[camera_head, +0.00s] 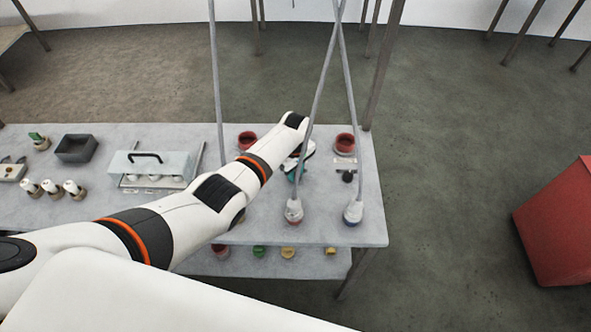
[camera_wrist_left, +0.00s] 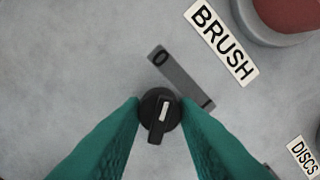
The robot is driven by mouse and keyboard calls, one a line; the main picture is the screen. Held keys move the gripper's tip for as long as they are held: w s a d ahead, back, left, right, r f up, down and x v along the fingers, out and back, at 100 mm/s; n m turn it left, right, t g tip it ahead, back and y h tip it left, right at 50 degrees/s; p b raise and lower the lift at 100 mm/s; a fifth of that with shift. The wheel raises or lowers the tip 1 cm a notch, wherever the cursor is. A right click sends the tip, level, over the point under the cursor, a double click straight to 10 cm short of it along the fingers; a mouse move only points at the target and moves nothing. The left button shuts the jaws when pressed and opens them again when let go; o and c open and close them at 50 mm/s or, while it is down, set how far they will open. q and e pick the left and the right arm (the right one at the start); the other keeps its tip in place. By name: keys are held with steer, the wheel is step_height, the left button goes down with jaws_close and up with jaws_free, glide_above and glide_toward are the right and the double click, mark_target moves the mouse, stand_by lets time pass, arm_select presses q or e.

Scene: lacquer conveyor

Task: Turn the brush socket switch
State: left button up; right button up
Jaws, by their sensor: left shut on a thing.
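The brush socket switch is a round black knob (camera_wrist_left: 158,122) with a raised handle and a white mark. A dark plate (camera_wrist_left: 181,80) marked 0 and I lies beside it. The white mark points up in the left wrist view, closer to the 0 than to the I. A white BRUSH label (camera_wrist_left: 222,45) is beyond the plate. The teal fingers of my left gripper (camera_wrist_left: 161,108) are shut on the knob from both sides. In the head view, my left gripper (camera_head: 292,172) is low over the table and hides the knob. My right gripper is not in view.
A grey-rimmed red socket (camera_wrist_left: 288,12) and a DISCS label (camera_wrist_left: 303,157) are nearby. Grey hanging cords end in a red-based fitting (camera_head: 293,212) and a blue-based fitting (camera_head: 353,212).

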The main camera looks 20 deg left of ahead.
mark_target(296, 172)
arm_select(q)
steer(key=shift+w, duration=0.1)
steer(key=o, duration=1)
steer(key=shift+r, duration=0.1)
steer(key=shift+r, duration=0.3)
step_height(296, 172, up, 11)
steer(key=shift+r, duration=0.15)
